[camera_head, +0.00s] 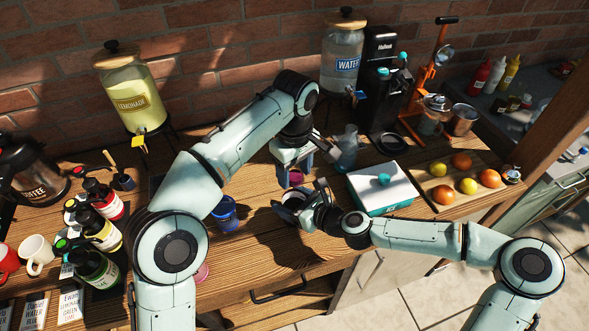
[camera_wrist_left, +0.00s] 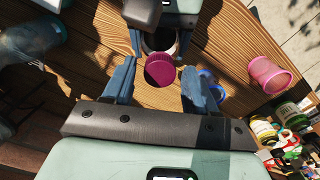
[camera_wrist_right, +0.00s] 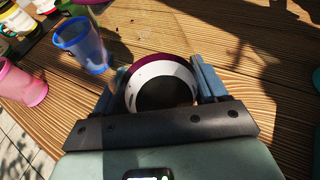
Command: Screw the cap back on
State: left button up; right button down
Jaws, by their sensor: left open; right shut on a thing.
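My left gripper (camera_head: 294,174) hangs from above over the table with its jaws apart. In the left wrist view a magenta round piece, seemingly the cap (camera_wrist_left: 160,70), shows between its open fingers (camera_wrist_left: 162,88), with gaps on both sides. My right gripper (camera_head: 312,202) is low at the table, shut on a dark round container with a white ring (camera_wrist_right: 163,92). A magenta rim shows at the container's far edge in the right wrist view. The container also shows beside the magenta piece in the left wrist view. I cannot tell whether the two touch.
A blue cup (camera_head: 224,213) stands left of the grippers, and a pink cup (camera_wrist_right: 22,85) is nearer the front edge. A white-lidded box (camera_head: 385,186) is close on the right, with a fruit board (camera_head: 462,187) beyond. Bottles and mugs crowd the left.

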pick_arm(q)
grip_shut()
jog(key=m, duration=1.9)
jog(key=shift+m, duration=0.3)
jog(key=m, duration=0.5)
jog(key=shift+f, duration=0.1)
jog(key=shift+o, duration=0.7)
grip_release()
